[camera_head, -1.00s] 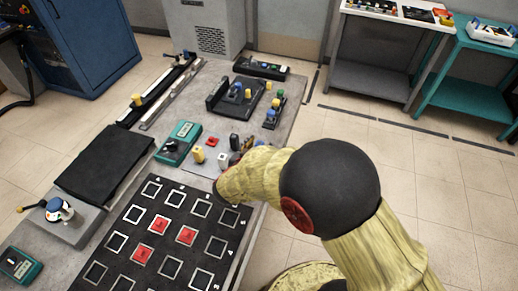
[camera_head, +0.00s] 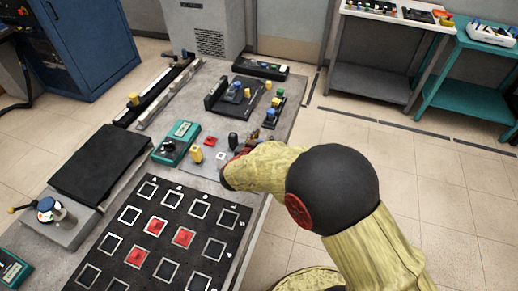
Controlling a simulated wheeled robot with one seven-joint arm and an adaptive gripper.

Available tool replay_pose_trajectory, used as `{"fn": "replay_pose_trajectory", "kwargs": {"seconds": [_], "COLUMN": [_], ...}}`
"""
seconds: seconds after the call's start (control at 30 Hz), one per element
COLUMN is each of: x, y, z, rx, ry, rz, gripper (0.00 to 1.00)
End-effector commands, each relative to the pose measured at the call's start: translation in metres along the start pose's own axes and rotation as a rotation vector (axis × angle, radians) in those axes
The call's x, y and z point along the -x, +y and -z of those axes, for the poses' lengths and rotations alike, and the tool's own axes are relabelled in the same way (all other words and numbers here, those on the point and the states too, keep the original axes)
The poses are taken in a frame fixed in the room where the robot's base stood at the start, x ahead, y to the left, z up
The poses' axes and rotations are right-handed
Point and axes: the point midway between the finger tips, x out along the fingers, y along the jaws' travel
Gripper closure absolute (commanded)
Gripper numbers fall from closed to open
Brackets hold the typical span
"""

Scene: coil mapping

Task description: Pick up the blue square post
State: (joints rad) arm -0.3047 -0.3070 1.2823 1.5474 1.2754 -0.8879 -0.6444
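Small blue pieces show at the far part of the bench: one on the black fixture (camera_head: 247,93) and one on the small dark rack (camera_head: 270,115). I cannot tell which, if either, is the blue square post. My arm reaches in from the lower right, and its end covers part of the bench beside the plate with small posts. My gripper's fingers are mostly hidden by the arm; only a dark part shows near a yellow post (camera_head: 196,155), a black post (camera_head: 233,140) and a white square (camera_head: 221,156). I cannot see anything held.
A black board (camera_head: 201,228) with white square outlines and red squares fills the near bench. A teal meter (camera_head: 177,143), a black pad (camera_head: 100,163) and a long rail (camera_head: 158,93) lie left. Shelves stand at the back right; open floor lies right of the bench.

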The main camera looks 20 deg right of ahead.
Motion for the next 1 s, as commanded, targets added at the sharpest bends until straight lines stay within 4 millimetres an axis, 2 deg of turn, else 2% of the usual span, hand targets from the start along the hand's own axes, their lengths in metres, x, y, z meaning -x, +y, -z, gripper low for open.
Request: {"fn": "replay_pose_trajectory", "kwargs": {"seconds": [0.53,1.0], "x": [0.0001,0.0005], "y": [0.0000,-0.0001], "z": [-0.0002,0.0010], "rx": [0.000,0.000], "ry": [0.000,0.000], "rz": [0.000,0.000], "gripper": [1.00,1.00]}}
